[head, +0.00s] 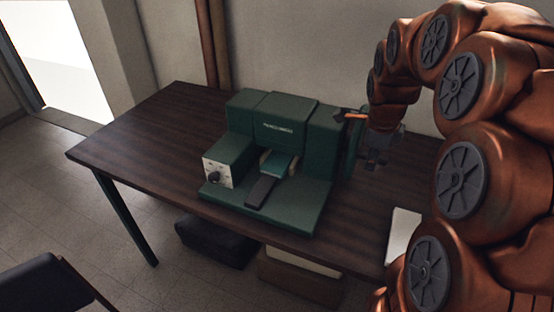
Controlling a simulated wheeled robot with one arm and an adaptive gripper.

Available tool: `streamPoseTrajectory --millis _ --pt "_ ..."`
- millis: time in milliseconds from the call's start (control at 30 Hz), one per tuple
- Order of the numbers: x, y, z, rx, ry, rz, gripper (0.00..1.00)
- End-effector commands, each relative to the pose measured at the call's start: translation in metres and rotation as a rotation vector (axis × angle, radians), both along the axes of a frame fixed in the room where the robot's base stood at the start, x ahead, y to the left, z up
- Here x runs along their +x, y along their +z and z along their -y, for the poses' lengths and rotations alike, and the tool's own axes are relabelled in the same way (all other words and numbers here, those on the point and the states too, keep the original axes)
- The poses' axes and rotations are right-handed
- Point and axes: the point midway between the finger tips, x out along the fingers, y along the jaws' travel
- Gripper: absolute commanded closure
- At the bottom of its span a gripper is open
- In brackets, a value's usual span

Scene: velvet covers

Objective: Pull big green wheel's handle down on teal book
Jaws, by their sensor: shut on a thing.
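The big green wheel (353,152) is seen almost edge-on at the right side of a dark green machine (285,125), partly hidden by my gripper. My gripper (374,163) hangs beside the wheel, under my copper-coloured arm. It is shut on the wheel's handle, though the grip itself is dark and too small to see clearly. The teal book (281,164) lies flat in the machine's front opening, beneath the raised middle block. A dark grey strip (262,191) extends in front of it.
The machine stands on a dark wooden table (125,133), whose left part is bare. A control box with a black knob (214,178) is at its front left. A short orange-brown piece (355,116) sits near the wheel's top. White paper (403,232) lies at front right.

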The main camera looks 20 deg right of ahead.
Motion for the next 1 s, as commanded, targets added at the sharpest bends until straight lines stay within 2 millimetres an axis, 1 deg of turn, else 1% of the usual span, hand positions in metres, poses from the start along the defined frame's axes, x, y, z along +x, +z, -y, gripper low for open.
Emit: streamPoseTrajectory --millis 267,533,867,1000 --pt "-0.001 -0.001 0.000 0.001 0.000 -0.002 1.00" --pt "-0.003 -0.012 -0.002 0.000 0.000 -0.004 1.00" --pt "-0.003 -0.012 -0.003 0.002 0.001 -0.004 1.00" --pt "-0.003 -0.017 -0.003 0.002 0.000 -0.004 1.00"
